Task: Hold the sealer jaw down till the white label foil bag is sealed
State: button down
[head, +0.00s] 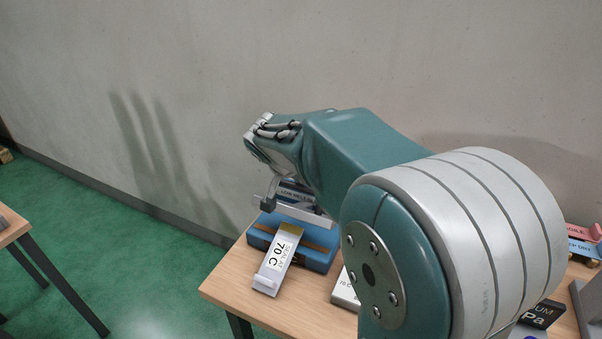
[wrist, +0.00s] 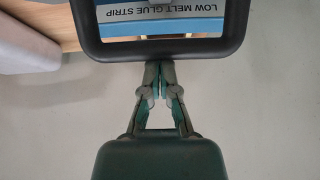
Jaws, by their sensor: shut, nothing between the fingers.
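The sealer (head: 318,262) is a blue block on the wooden table, with a pale metal jaw bar (head: 303,214) across its back. A bag with a white label reading "SEAL AT 70 C" (head: 277,260) lies tilted on its front, its gold end towards the jaw. I cannot tell whether the jaw presses on it. My gripper (wrist: 160,76) is shut and empty in the wrist view, its fingertips at the near edge of a dark rounded frame (wrist: 160,50). Contact is unclear. Through the frame shows a "LOW MELT GLUE STRIP" label (wrist: 178,14). In the head view the fingertips are not clearly visible.
Another white labelled item (head: 345,291) lies right of the sealer, partly behind my arm. Pink and blue labelled pieces (head: 584,240) stand at the far right. A grey wall (head: 200,80) is close behind the table (head: 235,285). Another table (head: 12,228) is at the left.

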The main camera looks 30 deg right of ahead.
jog(key=shift+s+a+f+h, duration=0.3)
jog(key=shift+s+a+f, duration=0.15)
jog(key=shift+a, duration=0.2)
jog(key=shift+s+a+f, duration=0.95)
jog(key=shift+a+f, duration=0.2)
jog(key=shift+f, duration=0.05)
jog(key=shift+s+a+f, duration=0.3)
jog(key=shift+s+f, duration=0.05)
jog(key=shift+f, duration=0.3)
jog(key=shift+s+a+f, duration=0.3)
jog(key=shift+f, duration=0.3)
jog(key=shift+a, duration=0.1)
dwell(0.6)
jog(key=shift+w+r, duration=0.15)
jog(key=shift+r, duration=0.15)
notch_tip(320, 180, up, 4)
send_near(290, 214)
jog(key=shift+t, duration=0.3)
jog(key=s+a+r, duration=0.2)
jog(key=shift+s+a, duration=0.1)
jog(key=shift+a, duration=0.3)
